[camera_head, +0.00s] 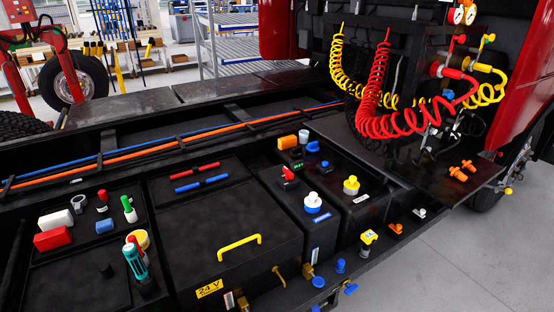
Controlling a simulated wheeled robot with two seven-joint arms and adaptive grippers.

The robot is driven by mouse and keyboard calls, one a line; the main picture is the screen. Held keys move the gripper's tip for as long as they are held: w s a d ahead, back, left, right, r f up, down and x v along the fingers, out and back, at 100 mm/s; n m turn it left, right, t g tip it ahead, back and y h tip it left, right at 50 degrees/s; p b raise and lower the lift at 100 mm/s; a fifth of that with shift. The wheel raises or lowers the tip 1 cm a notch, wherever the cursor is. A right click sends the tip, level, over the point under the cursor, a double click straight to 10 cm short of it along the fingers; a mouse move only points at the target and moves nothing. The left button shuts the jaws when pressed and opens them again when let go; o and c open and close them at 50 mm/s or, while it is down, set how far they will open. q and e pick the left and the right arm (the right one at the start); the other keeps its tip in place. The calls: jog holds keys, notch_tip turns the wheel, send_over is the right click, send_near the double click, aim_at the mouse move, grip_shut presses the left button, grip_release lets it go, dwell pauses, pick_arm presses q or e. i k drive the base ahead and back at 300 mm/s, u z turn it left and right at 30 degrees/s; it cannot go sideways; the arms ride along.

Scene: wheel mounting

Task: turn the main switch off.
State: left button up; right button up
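A small red handle on a black base (288,175) stands on top of the dark boxes in the middle of the truck frame. It looks like the main switch, but no label on it can be read and I cannot tell its position. A blue knob on a black base (325,168) is to its right. Neither of my grippers shows in the head view.
A black box with a yellow handle (239,246) and a 24 V label lies left of centre. Red coiled hoses (380,90) hang at the upper right. A tray at the left holds loose parts. Floor at right is clear.

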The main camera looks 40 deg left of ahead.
aim_at(289, 175)
jog(key=u, duration=0.65)
jog(key=i, duration=0.95)
jog(key=u, duration=0.95)
